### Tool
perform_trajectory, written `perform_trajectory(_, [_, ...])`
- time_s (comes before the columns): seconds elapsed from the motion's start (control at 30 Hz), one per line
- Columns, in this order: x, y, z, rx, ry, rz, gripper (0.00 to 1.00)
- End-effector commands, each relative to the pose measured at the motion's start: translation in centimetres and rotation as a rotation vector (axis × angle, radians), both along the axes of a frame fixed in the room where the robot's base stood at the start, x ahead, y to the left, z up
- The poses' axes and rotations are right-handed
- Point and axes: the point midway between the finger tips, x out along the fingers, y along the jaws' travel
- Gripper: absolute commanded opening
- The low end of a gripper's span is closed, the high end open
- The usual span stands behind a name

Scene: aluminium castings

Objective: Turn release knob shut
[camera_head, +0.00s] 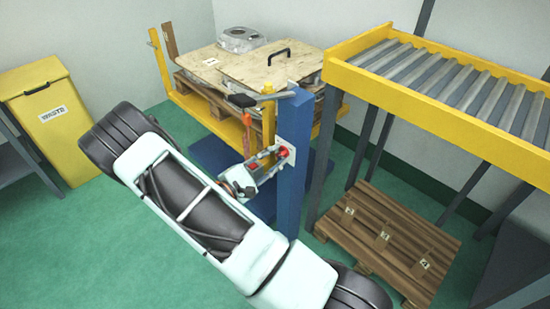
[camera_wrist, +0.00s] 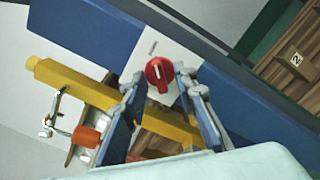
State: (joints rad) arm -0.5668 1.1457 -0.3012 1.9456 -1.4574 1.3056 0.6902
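The release knob (camera_wrist: 159,72) is a round red knob with a white mark, on a white plate (camera_wrist: 185,48) fixed to a blue post (camera_wrist: 90,30). In the head view the knob (camera_head: 283,152) shows on the plate of the blue post (camera_head: 292,200). My gripper (camera_wrist: 160,84) is open, with one finger on each side of the knob in the wrist view. Small gaps show between the fingertips and the knob; I cannot tell the exact depth. In the head view my gripper (camera_head: 268,170) is close in front of the plate.
A yellow bar (camera_wrist: 80,85) and an orange part (camera_wrist: 85,137) lie left of the knob in the wrist view. A yellow-framed roller conveyor (camera_head: 440,110) stands right, above a wooden pallet (camera_head: 390,240). A yellow waste bin (camera_head: 50,125) stands left. Green floor is open below it.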

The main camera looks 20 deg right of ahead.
Motion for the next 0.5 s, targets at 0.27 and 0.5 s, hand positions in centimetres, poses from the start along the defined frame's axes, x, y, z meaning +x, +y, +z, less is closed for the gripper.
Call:
perform_trajectory(0.27, [-0.01,0.04,-0.01,0.000,0.000,0.000,0.03])
perform_trajectory(0.5, [0.00,0.06,-0.01,0.000,0.001,0.001,0.00])
